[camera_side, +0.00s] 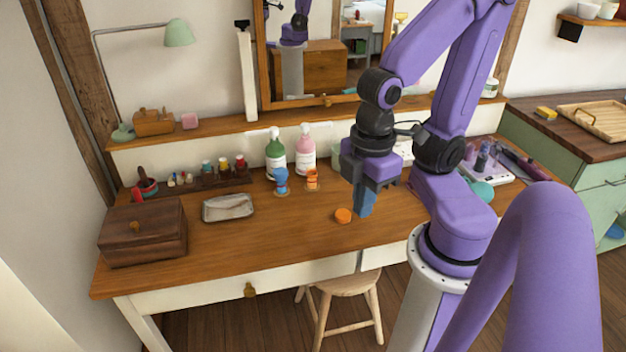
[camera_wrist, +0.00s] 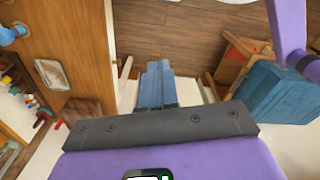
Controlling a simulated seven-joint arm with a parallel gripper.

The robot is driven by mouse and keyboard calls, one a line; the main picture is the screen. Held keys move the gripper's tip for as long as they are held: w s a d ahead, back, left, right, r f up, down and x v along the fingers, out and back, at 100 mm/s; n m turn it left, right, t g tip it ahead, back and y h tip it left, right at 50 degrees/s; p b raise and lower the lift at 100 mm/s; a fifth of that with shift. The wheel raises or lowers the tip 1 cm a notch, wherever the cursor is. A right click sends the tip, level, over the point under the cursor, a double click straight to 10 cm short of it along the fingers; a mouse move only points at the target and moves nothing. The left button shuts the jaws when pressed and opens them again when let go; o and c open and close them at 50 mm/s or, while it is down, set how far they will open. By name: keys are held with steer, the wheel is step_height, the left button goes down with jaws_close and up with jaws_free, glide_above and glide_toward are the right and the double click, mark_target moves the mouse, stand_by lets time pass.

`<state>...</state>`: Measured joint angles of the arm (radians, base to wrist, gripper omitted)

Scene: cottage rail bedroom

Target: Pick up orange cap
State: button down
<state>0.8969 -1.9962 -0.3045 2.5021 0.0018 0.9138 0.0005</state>
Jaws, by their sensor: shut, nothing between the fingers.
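The orange cap (camera_side: 343,215) is a small round disc lying on the wooden desk (camera_side: 275,240), near its front edge. My gripper (camera_side: 363,212) points down just right of the cap in the side view, with its blue fingers shut and empty. It appears apart from the cap; the exact height of the fingertips above the desk is hard to tell. The wrist view shows the two blue fingers (camera_wrist: 156,68) together with nothing between them. I cannot make out the cap in the wrist view.
Behind the cap stand an orange item (camera_side: 312,179), a blue item (camera_side: 281,181), a green bottle (camera_side: 276,155) and a pink bottle (camera_side: 306,152). A tray (camera_side: 228,207) and a wooden box (camera_side: 143,232) are at left. A stool (camera_side: 346,285) stands below. The desk around the cap is clear.

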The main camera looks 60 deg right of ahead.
steer(key=c, duration=1.8)
jaws_free()
steer(key=o, duration=1.4)
